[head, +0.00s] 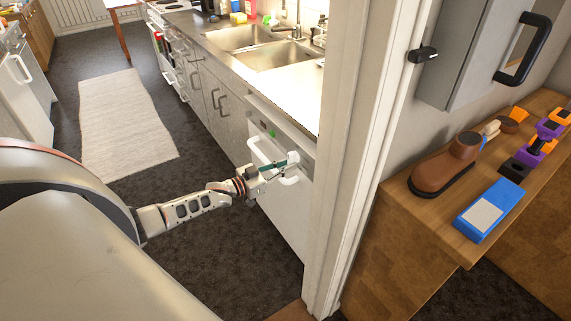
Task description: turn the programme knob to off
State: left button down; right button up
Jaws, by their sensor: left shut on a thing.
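A white built-in appliance (281,214) with a control panel stands under the counter, left of the door frame. My left gripper (291,160) reaches in from the left to the right part of its front, just below the panel. The gripper is shut, with its tips at a small pale piece that looks like the programme knob. The fingers mostly cover the knob, so its pointer and setting cannot be read. The white door handle (261,152) runs close below and beside the fingers. My right gripper is not in view.
The white door frame (345,150) stands close right of my gripper. A steel sink (275,54) is in the counter above. At right, a wooden shelf (395,205) holds a brown boot (440,168) and a blue box (489,208). The floor at left is clear around a pale rug (122,125).

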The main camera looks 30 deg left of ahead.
pick_arm(q)
jog(key=shift+r+n, duration=0.15)
jog(key=shift+n, duration=0.35)
jog(key=c, duration=2)
grip_release()
jog(key=shift+d, duration=0.1)
jog(key=shift+s, duration=0.1)
jog(key=shift+s+f, duration=0.2)
jog(key=shift+s, duration=0.1)
jog(key=v, duration=1.1)
jog(key=shift+s+r, duration=0.1)
